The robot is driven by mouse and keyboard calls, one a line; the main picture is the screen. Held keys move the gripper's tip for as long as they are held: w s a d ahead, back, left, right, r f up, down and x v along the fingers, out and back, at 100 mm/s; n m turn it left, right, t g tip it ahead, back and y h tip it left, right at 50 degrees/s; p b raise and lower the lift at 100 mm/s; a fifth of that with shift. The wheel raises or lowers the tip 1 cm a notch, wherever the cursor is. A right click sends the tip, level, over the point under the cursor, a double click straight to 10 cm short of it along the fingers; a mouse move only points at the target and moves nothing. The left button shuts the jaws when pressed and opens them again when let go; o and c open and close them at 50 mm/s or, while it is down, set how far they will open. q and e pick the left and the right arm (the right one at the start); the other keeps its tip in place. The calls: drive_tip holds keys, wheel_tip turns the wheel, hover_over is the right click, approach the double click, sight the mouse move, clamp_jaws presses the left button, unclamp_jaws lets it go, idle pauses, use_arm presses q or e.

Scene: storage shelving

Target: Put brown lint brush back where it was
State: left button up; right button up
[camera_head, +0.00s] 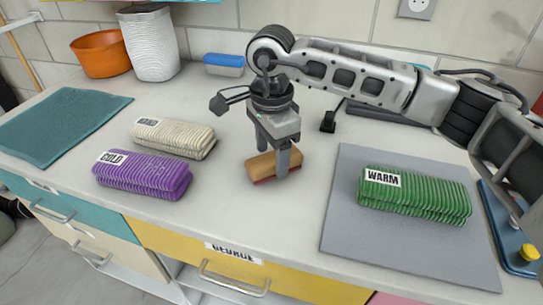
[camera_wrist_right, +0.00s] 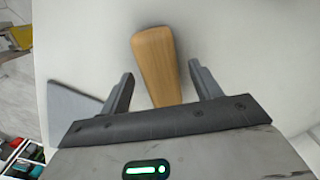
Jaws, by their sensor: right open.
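The brown lint brush (camera_head: 258,168) lies on the white counter, wooden side up, with a thin red edge below. My right gripper (camera_head: 273,161) points down at it with one finger on either side. In the right wrist view the wooden brush (camera_wrist_right: 154,58) lies between the two open fingers (camera_wrist_right: 161,74), with a gap on each side. The near end of the brush is hidden behind the gripper body. My left gripper is not in view.
A purple towel (camera_head: 143,175) labelled COLD and a cream towel (camera_head: 174,138) lie to the left. A green towel (camera_head: 414,194) labelled WARM lies on a grey mat (camera_head: 345,225) to the right. An orange bowl (camera_head: 99,55), white basket (camera_head: 150,45) and blue-lidded box (camera_head: 224,65) stand behind.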

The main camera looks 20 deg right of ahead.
sight(272, 158)
wheel_tip(272, 158, up, 11)
drive_tip(key=shift+f+b, duration=0.2)
drive_tip(key=shift+b, duration=0.15)
